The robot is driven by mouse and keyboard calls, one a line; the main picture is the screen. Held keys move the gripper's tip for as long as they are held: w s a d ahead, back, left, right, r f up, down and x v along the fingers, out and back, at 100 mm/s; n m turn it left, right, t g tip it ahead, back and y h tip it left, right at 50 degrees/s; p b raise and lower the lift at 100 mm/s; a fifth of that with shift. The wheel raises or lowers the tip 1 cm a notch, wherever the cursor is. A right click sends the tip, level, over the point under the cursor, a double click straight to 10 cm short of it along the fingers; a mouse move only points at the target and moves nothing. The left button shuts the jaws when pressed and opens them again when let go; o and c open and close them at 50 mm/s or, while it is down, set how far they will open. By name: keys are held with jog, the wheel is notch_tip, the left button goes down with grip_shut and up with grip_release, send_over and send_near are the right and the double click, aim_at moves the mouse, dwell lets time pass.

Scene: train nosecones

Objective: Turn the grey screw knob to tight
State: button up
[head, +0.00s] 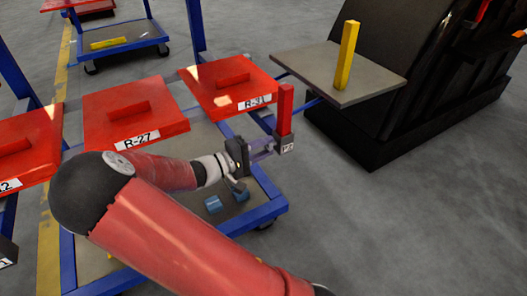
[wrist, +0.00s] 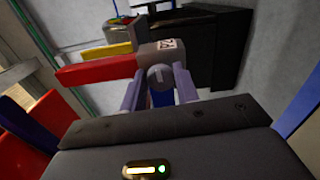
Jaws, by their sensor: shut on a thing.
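The grey screw knob (wrist: 160,77) is round and sits on the near face of a grey clamp block (wrist: 165,50) in the wrist view. A red bar (wrist: 95,71) extends from that block. In the head view the block (head: 286,144) is at the cart's far right corner, with the red bar (head: 285,108) standing upright from it. My gripper (wrist: 158,84) has one finger on each side of the knob and is shut on it. In the head view my gripper (head: 268,149) reaches the block from the left; the knob itself is hard to make out there.
Red lidded trays, one labelled R-31 (head: 228,82) and one R-27 (head: 134,112), lie on the blue-framed cart beside my arm. A grey plate (head: 375,92) with an upright yellow bar (head: 347,56) stands behind, near a black cabinet (head: 395,110). Floor at right is clear.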

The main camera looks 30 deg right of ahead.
jog(key=m+b, duration=0.1)
jog(key=m, duration=0.2)
jog(key=m+b, duration=0.1)
jog(key=shift+f+m+b, duration=0.25)
jog(key=shift+m+b, duration=0.05)
jog(key=m+b, duration=0.3)
jog(key=m, duration=0.2)
jog(key=shift+w+f+b, duration=0.1)
jog(key=shift+b, duration=0.3)
jog(key=m+b, duration=0.2)
jog(key=m, duration=0.3)
jog(key=shift+b, duration=0.3)
jog(key=shift+w+m, duration=0.1)
jog(key=shift+m, duration=1.9)
jog(key=o, duration=0.9)
jog(key=shift+o, duration=0.2)
